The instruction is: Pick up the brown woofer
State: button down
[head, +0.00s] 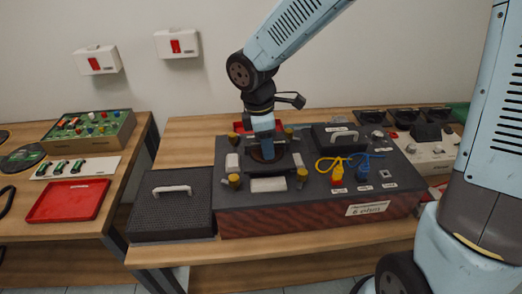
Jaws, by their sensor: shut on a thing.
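My gripper (264,146) points straight down over the left part of a dark box (320,200) with reddish sides and a "6 ohm" label. It is shut on the brown woofer (256,156), a round brown piece seated low in a dark square frame on the box top. The fingers hide most of the woofer. I cannot tell whether it is lifted at all from the frame.
Brass-coloured posts (234,180) surround the frame. A red tray (70,201) is on the left table, across a gap.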

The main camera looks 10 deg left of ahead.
aim_at(272, 163)
jog(key=s+r, duration=0.1)
jog(key=s+d+r, duration=0.1)
jog(key=r, duration=0.1)
jog(key=s+r, duration=0.1)
jog(key=shift+d+r, duration=0.2)
jog(key=shift+d, duration=0.2)
jog(key=s+d+r, duration=0.4)
jog(key=s, duration=0.3)
jog(key=shift+s+d, duration=0.25)
jog(key=shift+s, duration=0.15)
